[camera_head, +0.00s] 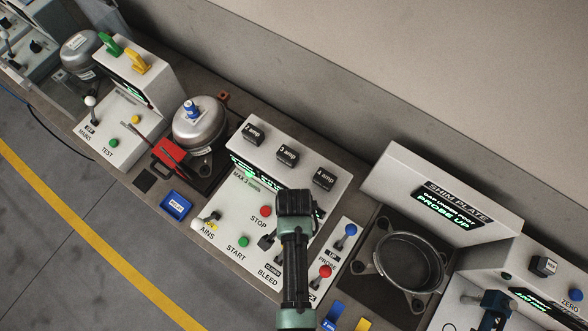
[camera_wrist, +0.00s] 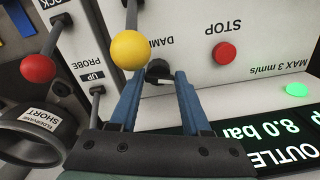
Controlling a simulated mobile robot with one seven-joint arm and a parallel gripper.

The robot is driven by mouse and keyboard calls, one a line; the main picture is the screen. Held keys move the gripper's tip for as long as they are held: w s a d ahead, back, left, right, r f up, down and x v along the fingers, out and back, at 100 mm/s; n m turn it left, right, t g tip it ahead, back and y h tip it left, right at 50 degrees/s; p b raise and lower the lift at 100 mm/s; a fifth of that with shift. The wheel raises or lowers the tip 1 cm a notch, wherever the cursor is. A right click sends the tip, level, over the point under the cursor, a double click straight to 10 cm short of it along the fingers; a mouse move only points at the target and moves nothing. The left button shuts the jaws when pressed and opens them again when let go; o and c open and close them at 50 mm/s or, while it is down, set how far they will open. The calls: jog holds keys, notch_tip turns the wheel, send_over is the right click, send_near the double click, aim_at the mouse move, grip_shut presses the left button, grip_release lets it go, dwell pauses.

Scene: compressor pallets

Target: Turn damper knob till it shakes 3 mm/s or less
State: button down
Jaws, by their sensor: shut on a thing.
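The damper knob (camera_wrist: 158,72) is small and black, on the white panel under a partly covered label starting "DAM", in the wrist view. My gripper (camera_wrist: 157,78) has its two blue fingers closed around the knob, one on each side. A yellow ball (camera_wrist: 130,50) on a lever stands in front and covers part of the knob and label. In the head view my wrist and arm (camera_head: 295,210) hide the knob. A green lamp (camera_wrist: 297,90) by "MAX 3 mm/s" glows. The panel display (camera_wrist: 265,145) shows "OUTLET" and "8.0 bar" upside down; no shaking value is readable.
A red STOP button (camera_wrist: 225,55) sits close to the fingers. The green START button (camera_head: 243,241) and several amp blocks (camera_head: 287,155) share this console. A silver compressor (camera_head: 199,125) stands left of it.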

jog(key=shift+c, duration=1.8)
grip_release()
jog(key=shift+r, duration=0.1)
notch_tip(320, 180, up, 13)
jog(key=b, duration=0.1)
